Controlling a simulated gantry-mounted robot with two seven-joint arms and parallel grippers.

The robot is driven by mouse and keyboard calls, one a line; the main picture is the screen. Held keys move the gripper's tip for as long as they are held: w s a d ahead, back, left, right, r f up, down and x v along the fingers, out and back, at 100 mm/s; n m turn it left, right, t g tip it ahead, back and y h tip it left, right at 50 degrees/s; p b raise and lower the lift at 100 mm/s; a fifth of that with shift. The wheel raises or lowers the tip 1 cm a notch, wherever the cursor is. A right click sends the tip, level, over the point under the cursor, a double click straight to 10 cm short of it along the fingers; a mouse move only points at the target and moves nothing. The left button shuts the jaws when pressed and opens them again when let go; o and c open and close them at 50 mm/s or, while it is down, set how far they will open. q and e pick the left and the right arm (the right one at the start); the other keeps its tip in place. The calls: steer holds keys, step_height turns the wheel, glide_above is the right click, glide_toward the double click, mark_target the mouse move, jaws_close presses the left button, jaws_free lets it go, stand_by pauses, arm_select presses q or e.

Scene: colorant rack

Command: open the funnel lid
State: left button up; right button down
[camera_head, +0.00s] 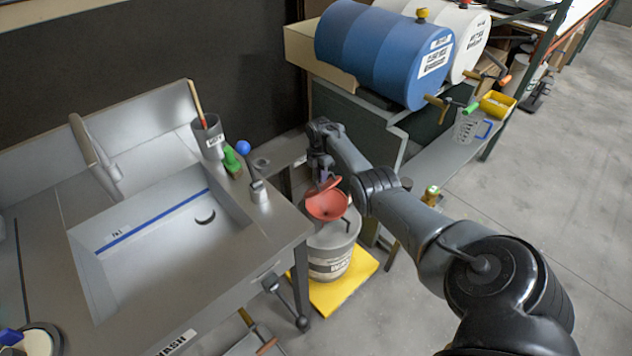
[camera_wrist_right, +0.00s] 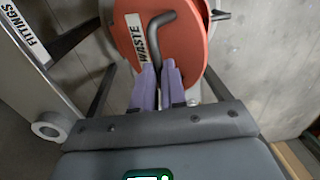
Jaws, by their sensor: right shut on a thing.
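The red funnel (camera_head: 328,207) sits on top of a grey waste drum (camera_head: 330,256). In the right wrist view the lid (camera_wrist_right: 188,62) fills the upper middle and bears a WASTE label (camera_wrist_right: 136,38). A bent grey handle (camera_wrist_right: 150,32) runs across the lid. My right gripper (camera_head: 321,178) is behind the funnel, its purple fingers (camera_wrist_right: 158,88) shut on the handle. My left gripper is out of view.
A steel sink bench (camera_head: 262,228) with a spray wand (camera_head: 253,172) stands to the left. A blue drum (camera_head: 385,52) and a white drum (camera_head: 470,35) lie on a rack behind. The waste drum stands on a yellow base (camera_head: 352,283). Open floor (camera_head: 560,190) lies to the right.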

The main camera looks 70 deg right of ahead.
steer(key=shift+w+a+f, duration=0.1)
steer(key=shift+f, duration=0.25)
steer(key=c, duration=1.4)
jaws_free()
steer(key=shift+c, duration=0.2)
steer(key=shift+o, duration=1.3)
steer(key=shift+w+a+r, duration=0.1)
steer(key=shift+r, duration=0.1)
